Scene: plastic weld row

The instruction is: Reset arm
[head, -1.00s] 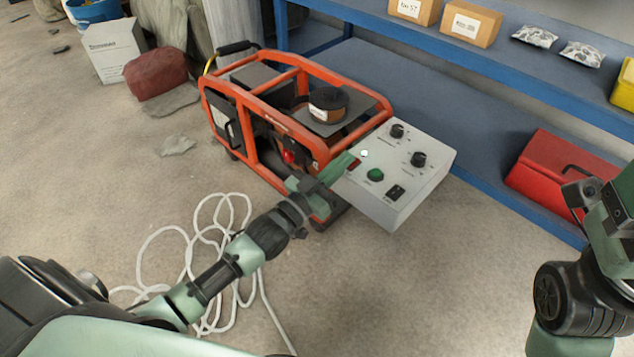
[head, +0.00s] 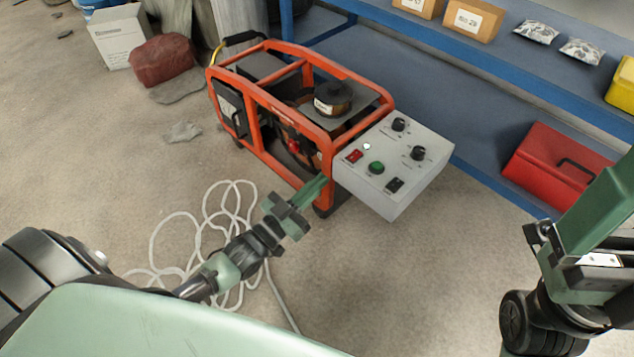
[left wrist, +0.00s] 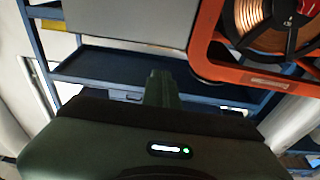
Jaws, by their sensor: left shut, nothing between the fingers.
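My left gripper (head: 312,190) is shut and empty, just in front of and below the left edge of the grey control box (head: 395,205). It looks apart from the box. It also shows in the left wrist view (left wrist: 159,80), pointing toward the blue shelf. The box carries black knobs, a green button (head: 376,168), a red switch (head: 354,156) and a black switch (head: 395,185). My right arm (head: 590,250) stands at the right edge of the head view. Its fingertips cannot be made out.
An orange-framed machine (head: 252,112) with a wire spool (head: 333,98) stands behind the box. A white cable (head: 160,222) lies coiled on the floor. A blue shelf (head: 480,115) holds a red toolbox (head: 560,165) and cartons. The floor front centre is clear.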

